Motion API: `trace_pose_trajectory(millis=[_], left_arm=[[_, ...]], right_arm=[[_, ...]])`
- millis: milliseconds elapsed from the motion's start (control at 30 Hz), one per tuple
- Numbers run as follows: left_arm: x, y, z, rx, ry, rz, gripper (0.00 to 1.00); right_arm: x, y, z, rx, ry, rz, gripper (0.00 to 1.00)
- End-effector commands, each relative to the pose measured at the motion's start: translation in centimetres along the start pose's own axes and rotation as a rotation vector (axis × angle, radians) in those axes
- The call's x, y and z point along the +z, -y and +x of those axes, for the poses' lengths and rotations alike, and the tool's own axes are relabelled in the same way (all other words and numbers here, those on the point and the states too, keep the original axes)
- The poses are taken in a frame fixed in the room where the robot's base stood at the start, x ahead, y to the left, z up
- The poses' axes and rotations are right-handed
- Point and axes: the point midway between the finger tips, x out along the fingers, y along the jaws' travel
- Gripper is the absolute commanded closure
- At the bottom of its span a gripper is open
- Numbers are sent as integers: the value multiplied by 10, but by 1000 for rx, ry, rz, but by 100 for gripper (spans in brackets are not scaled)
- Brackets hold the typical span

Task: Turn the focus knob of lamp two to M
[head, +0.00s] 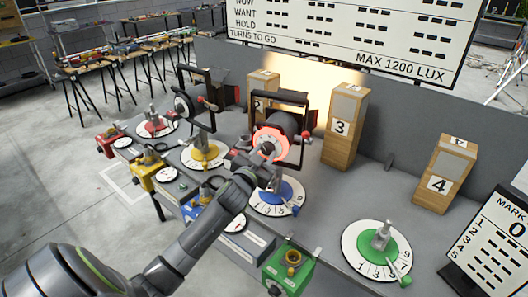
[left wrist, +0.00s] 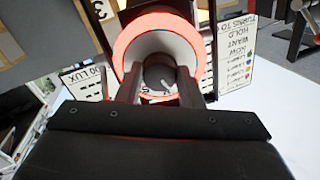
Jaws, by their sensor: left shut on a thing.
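A dark lamp (head: 283,120) in a yoke has a glowing red ring (head: 258,136) on its rear face. The ring (left wrist: 198,50) fills the top middle of the left wrist view around a pale dial (left wrist: 138,52). At its centre is a dark round knob (left wrist: 158,73) with a small white mark. My left gripper (head: 266,153) reaches the lamp's rear, and its two fingers (left wrist: 160,88) are shut on the knob. Some small letters show below the knob, partly hidden; I cannot read an M. No number on this lamp is legible. My right gripper is not in view.
Another yoked lamp (head: 187,106) stands to the left. Wooden blocks marked 3 (head: 341,128) and 4 (head: 438,185) stand behind on the grey table. Red, yellow, blue (head: 281,189) and green (head: 384,243) turntable dials line the front. A score board (head: 495,240) stands at right.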

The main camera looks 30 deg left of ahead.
Motion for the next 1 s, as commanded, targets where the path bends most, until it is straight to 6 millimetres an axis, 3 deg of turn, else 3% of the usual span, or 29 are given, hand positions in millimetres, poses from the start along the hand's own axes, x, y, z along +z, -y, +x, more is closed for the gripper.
trace_pose_trajectory(millis=[500, 1000], left_arm=[[-1, 1, 0, 0, 0, 367, 90], [0, 1, 0, 0, -2, 456, 90]], right_arm=[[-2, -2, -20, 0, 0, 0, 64], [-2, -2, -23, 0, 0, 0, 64]])
